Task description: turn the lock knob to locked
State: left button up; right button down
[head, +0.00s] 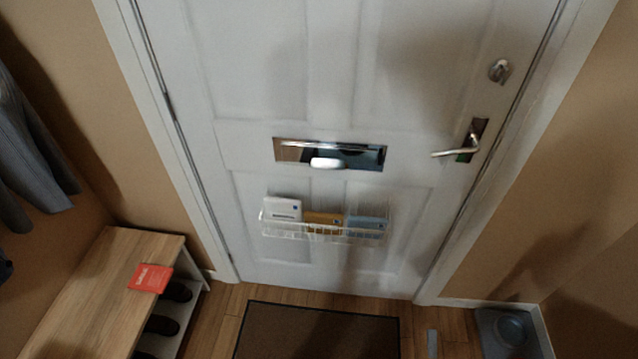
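The lock knob (499,71) is a small silvery piece on the white door (330,80), near its upper right edge in the head view. It is too small to tell which way it is turned. Below it is a metal lever handle (458,151) pointing left. The door looks closed in its frame. Neither of my grippers is in the head view, so their state is hidden.
A letter slot (290,152) and a wire basket (300,232) holding packets are on the door. A shoe bench (105,275) with a red card stands at left. A dark mat (315,335) lies in front. A grey tray (540,335) is at lower right.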

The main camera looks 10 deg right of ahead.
aim_at(502, 73)
jog(key=z, duration=1.3)
